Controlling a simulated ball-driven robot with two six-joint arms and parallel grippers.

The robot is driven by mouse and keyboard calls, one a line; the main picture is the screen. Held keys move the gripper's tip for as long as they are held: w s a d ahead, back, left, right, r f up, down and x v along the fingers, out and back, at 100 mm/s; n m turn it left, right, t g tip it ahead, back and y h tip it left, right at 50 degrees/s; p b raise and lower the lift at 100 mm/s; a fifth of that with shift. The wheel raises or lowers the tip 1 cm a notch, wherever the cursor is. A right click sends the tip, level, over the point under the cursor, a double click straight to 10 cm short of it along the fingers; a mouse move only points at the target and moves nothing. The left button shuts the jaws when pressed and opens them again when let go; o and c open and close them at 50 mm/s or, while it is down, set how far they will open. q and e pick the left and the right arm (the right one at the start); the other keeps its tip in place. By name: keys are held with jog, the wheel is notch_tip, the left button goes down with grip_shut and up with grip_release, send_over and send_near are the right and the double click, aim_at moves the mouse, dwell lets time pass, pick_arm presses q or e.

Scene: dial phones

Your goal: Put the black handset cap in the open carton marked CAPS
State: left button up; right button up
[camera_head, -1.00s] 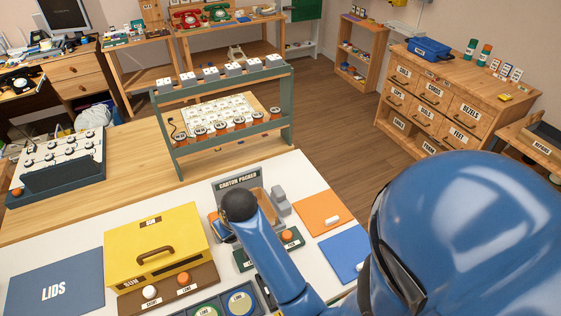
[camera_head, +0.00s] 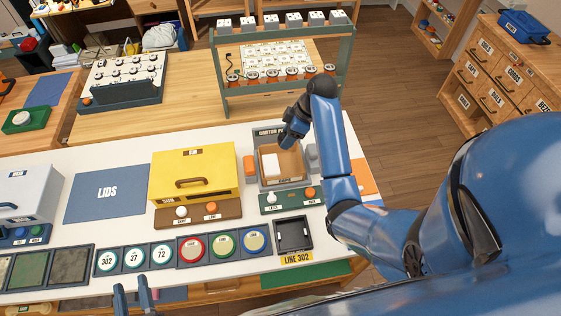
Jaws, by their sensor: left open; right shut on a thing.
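My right gripper (camera_head: 287,141) is over the back of the open brown carton (camera_head: 293,164), seen from behind its dark wrist. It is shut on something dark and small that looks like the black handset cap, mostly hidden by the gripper. The carton sits in a grey packer with a sign reading CARTON, the rest hidden by my arm. A white piece (camera_head: 270,164) shows at the carton's left.
A yellow box (camera_head: 194,164) with a handle stands left of the carton. A green panel with a white and an orange button (camera_head: 309,193) lies in front.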

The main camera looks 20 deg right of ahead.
notch_tip(320, 180, up, 3)
jog(key=w+d+n+g+p, duration=0.1)
jog(key=d+n, duration=0.1)
jog(key=n, duration=0.1)
jog(key=b, duration=1.2)
send_over(288, 166)
jog(key=d, duration=0.1)
jog(key=f, duration=1.4)
jog(key=shift+s+d+f, duration=0.15)
jog(key=shift+s+d, duration=0.05)
jog(key=shift+f+p, duration=0.4)
jog(key=shift+f, duration=2.3)
jog(key=shift+f, duration=0.15)
jog(key=o, duration=1)
